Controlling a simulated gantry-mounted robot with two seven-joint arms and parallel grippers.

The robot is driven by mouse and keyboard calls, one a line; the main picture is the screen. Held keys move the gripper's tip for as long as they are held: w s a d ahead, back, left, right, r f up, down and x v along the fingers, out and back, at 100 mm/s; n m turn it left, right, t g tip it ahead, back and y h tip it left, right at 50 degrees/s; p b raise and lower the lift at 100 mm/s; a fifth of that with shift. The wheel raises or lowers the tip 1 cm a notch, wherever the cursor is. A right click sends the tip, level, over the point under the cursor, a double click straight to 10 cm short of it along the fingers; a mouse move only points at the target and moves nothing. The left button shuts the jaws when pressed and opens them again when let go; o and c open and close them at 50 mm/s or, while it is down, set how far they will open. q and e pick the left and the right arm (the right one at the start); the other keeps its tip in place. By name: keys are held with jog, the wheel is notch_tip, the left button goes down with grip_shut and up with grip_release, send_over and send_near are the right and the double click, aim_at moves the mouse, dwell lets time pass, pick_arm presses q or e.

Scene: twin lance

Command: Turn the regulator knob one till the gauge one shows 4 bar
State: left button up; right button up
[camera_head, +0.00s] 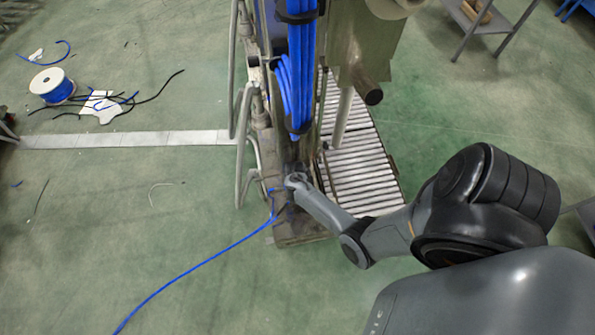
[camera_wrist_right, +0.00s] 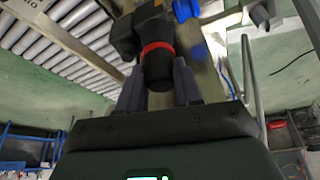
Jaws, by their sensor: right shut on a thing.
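In the right wrist view, a dark cylindrical regulator knob (camera_wrist_right: 157,68) with a red ring at its far end sits between the two grey fingers of my right gripper (camera_wrist_right: 160,82). The gripper is shut on the knob. The knob joins a black fitting beyond it. In the head view, my right gripper (camera_head: 296,181) is at the lower part of the machine column, where the knob is too small and hidden to make out. No gauge face or needle is readable in either view. My left gripper is not in view.
Thick blue cables (camera_head: 301,70) run down the column beside bent metal rails (camera_head: 241,150). A roller conveyor (camera_head: 358,165) stands to the right. A thin blue hose (camera_head: 190,268) trails across the green floor. A cable spool (camera_head: 52,85) lies far left. Open floor is at left.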

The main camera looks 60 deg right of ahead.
dwell(0.3)
jog(key=o, duration=1)
jog(key=shift+o, duration=0.2)
jog(key=shift+r, duration=0.1)
jog(key=shift+a+r, duration=0.1)
jog(key=shift+r, duration=0.15)
jog(key=p+v, duration=0.4)
jog(key=v, duration=0.6)
jog(key=shift+s+a, duration=0.1)
